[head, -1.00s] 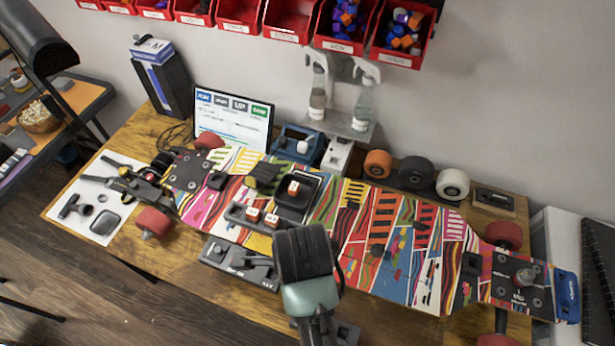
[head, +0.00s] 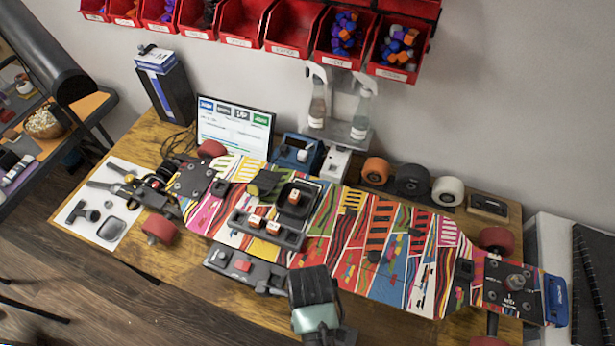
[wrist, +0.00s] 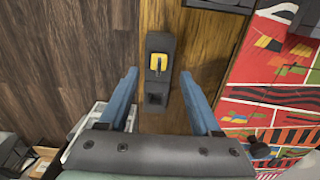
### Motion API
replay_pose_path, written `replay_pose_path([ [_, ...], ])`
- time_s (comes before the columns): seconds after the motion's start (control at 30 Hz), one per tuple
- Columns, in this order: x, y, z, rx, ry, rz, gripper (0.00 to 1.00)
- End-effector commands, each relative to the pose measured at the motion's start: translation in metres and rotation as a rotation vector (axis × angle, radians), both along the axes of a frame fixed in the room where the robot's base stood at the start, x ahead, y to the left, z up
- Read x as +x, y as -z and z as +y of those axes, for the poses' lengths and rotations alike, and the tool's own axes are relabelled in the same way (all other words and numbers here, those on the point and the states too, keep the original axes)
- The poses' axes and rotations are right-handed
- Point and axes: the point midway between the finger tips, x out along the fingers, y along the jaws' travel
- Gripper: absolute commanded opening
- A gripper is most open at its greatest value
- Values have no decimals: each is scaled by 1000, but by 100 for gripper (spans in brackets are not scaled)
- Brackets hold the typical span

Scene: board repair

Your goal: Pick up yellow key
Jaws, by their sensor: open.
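The yellow key (wrist: 158,62) sits in the upper socket of a small black two-socket holder (wrist: 157,97) on the wooden table, in the wrist view. The holder's lower socket looks empty. My gripper (wrist: 158,74) is open, with one blue finger on each side of the holder. Nothing is held between the fingers. How far the fingertips are above the key is hard to tell. In the head view my gripper (head: 318,300) is at the table's front edge, and I cannot make out the yellow key there.
A colourful skateboard deck (head: 345,235) lies across the table, right of the holder in the wrist view. A grey holder with a red key (head: 243,265) lies left of my gripper. A monitor (head: 232,125), wheels (head: 411,178) and red bins (head: 291,27) are at the back.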

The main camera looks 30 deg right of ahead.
Motion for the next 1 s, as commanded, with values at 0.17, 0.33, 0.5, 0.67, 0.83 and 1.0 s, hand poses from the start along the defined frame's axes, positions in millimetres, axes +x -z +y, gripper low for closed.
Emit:
replay_pose_path([
  [0.17, -3, 26, 0, 0, 0, 3, 65],
  [0.33, -3, 37, 0, 0, 0, 1, 65],
  [0.5, -3, 37, 0, 0, 0, 0, 65],
  [0.67, -3, 37, 0, 0, 0, 0, 43],
  [0.83, -3, 36, 0, 0, 0, 0, 13],
  [1.0, -3, 36, 0, 0, 0, 0, 0],
])
